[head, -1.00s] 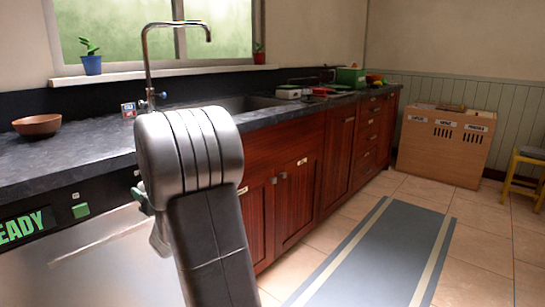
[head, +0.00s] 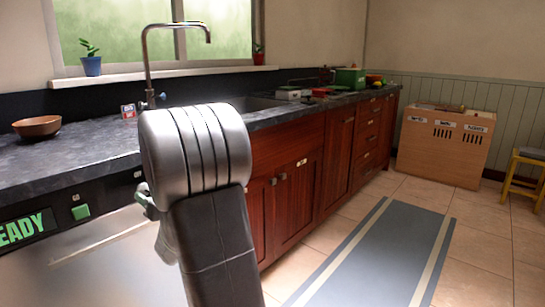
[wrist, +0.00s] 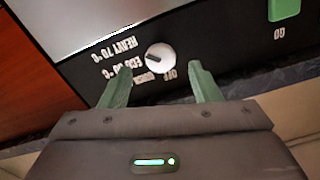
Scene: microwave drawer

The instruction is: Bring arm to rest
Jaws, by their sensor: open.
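My arm (head: 215,230) rises in front of the dishwasher in the head view and hides most of my gripper. A green finger shows at the arm's left edge. In the wrist view my gripper (wrist: 160,69) is open, with its two green fingers apart and nothing held between them. A white dial knob (wrist: 160,57) appears between and just beyond the fingertips, on a black panel. The labels around it read upside down, among them OFF, ECO and HEAVY 70°C. I cannot tell how far the fingertips are from the panel.
The dishwasher display (head: 28,227) reads READY, with a green button (head: 81,212) beside it. The dark counter (head: 75,165) carries a brown bowl (head: 37,127) and a tall faucet (head: 147,65). Right of my arm, a grey mat (head: 385,255) lies on open floor.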

